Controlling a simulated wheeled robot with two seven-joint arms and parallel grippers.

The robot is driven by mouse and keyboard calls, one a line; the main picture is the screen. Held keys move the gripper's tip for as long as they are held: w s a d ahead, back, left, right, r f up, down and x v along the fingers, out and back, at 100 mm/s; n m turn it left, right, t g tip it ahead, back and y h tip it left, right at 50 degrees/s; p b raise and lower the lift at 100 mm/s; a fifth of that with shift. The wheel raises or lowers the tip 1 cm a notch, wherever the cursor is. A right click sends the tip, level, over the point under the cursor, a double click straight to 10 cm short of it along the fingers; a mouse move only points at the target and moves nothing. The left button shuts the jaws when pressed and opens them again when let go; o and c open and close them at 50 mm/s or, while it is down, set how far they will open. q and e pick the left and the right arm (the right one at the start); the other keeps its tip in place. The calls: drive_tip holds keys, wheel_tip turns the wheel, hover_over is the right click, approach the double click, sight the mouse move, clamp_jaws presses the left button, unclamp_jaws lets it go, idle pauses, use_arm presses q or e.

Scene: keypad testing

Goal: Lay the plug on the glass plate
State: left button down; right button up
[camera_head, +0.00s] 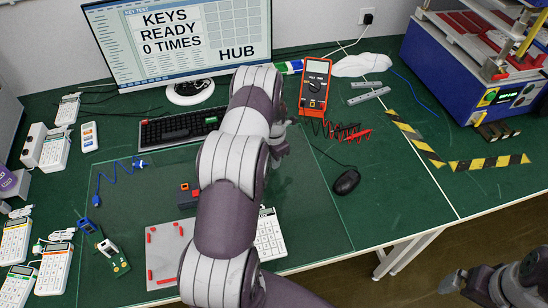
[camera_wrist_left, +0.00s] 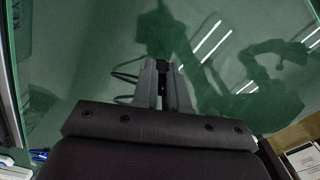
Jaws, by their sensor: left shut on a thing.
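The glass plate (camera_head: 312,215) is a large clear sheet lying on the green table, and its surface shows reflections in the left wrist view (camera_wrist_left: 80,60). My left gripper (camera_head: 280,138) is over the back part of the plate, mostly hidden behind my own arm in the head view. In the left wrist view its two grey fingers (camera_wrist_left: 164,80) are shut on a small dark thing (camera_wrist_left: 163,69), which looks like the plug. Thin dark cable loops (camera_wrist_left: 124,77) show beside the fingers. My right gripper (camera_head: 452,283) is at the lower right, off the table; its jaws are unclear.
A grey board with red posts (camera_head: 158,272) and a white keypad (camera_head: 270,240) are at the front. A black keyboard (camera_head: 180,128), orange multimeter (camera_head: 314,88) and black mouse (camera_head: 346,181) stand around the plate. A blue cable (camera_head: 120,172) lies left. The plate's right part is clear.

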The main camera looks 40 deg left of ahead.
use_arm(q)
drive_tip(key=shift+a+f, duration=0.1)
drive_tip(key=shift+f, duration=0.05)
drive_tip(key=shift+f+b, duration=0.25)
drive_tip(key=shift+b, duration=0.1)
drive_tip(key=c, duration=1.1)
unclamp_jaws()
drive_tip(key=shift+c, duration=0.2)
